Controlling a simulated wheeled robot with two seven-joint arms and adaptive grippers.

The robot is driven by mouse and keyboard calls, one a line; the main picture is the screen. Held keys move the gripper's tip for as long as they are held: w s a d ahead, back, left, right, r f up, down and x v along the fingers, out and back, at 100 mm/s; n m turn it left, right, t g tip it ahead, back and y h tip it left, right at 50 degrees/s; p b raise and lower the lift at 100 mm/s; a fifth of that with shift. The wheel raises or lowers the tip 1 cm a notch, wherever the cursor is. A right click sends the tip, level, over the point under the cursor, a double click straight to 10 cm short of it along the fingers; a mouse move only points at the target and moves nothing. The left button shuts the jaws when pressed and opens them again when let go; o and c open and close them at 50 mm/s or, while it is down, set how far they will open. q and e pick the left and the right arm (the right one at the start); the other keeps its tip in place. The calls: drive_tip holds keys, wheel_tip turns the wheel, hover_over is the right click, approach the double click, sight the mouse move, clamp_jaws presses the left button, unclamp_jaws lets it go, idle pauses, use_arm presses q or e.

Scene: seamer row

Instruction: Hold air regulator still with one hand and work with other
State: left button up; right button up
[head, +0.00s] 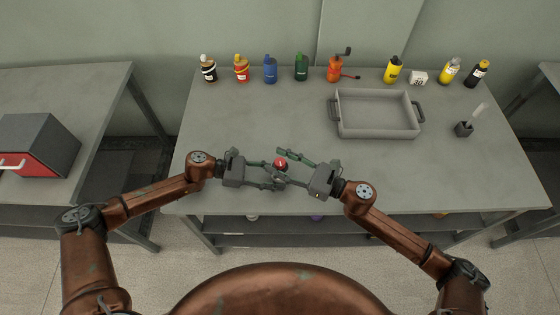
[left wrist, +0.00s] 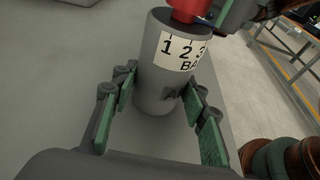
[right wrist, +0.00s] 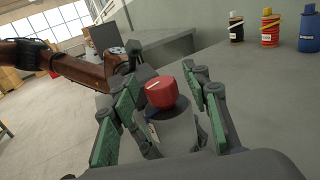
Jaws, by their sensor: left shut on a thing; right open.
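The air regulator is a grey cylinder with a red knob (head: 280,163) on top, near the table's front edge. In the left wrist view its grey body (left wrist: 162,88) carries a white scale label (left wrist: 184,48) reading 1, 2, 3 and part of "BAR". My left gripper (head: 272,176) is shut on the body, one finger on each side. My right gripper (right wrist: 165,88) is open, its fingers on either side of the red knob (right wrist: 161,92) with gaps visible. A white mark shows on the knob's top. The regulator's lower part is hidden by the fingers in the head view.
A grey tray (head: 375,133) with handles stands right of centre on the table (head: 460,175). A dark holder (head: 464,129) stands at right. The table's middle is clear.

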drive_tip(key=shift+c, duration=0.7)
clamp_jaws()
